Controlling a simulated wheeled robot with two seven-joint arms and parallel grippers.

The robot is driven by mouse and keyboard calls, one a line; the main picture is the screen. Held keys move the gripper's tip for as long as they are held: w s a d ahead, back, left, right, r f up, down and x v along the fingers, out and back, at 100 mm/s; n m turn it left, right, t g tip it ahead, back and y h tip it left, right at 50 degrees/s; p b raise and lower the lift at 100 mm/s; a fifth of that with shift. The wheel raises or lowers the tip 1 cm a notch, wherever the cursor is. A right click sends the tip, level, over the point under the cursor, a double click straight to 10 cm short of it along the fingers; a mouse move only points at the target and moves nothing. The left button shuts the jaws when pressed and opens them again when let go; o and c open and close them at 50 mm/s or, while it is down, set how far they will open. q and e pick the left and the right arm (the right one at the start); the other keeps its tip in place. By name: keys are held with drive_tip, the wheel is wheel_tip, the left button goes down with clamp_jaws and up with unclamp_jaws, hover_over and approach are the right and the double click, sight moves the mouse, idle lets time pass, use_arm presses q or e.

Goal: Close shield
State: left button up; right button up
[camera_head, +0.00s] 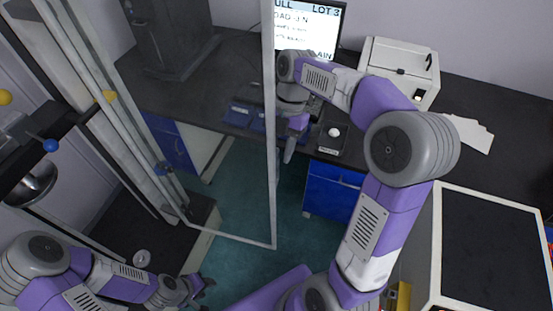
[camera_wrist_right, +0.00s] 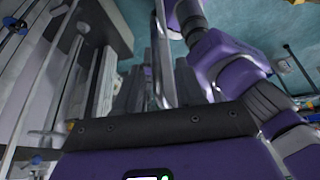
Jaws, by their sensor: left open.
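The shield (camera_head: 272,120) is a clear panel in a pale metal frame, swung out from the machine on the left. Its lower frame bar ends at a corner above the floor. My right gripper (camera_head: 289,152) hangs just right of the shield's upright outer edge, pointing down. In the right wrist view its two dark fingers (camera_wrist_right: 157,85) stand apart, with a pale upright bar, likely the shield frame, showing between them; whether they touch it I cannot tell. My left gripper (camera_head: 205,285) is open, low at the bottom left, below the shield and apart from it.
The machine frame (camera_head: 110,95) with yellow and blue knobs stands at left. A dark bench (camera_head: 235,60) behind holds a monitor (camera_head: 308,25), a white printer (camera_head: 400,65) and a mouse (camera_head: 334,132). A black-topped white cabinet (camera_head: 490,250) is at right. Green floor (camera_head: 240,195) lies open below the shield.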

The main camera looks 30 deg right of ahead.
sight(277, 176)
drive_tip(key=x, duration=0.2)
drive_tip(key=shift+w+a+f, duration=0.1)
drive_tip(key=shift+w+f, duration=0.05)
drive_tip(key=shift+f, duration=0.2)
drive_tip(key=shift+a+f, duration=0.2)
drive_tip(key=shift+f, duration=0.15)
clamp_jaws()
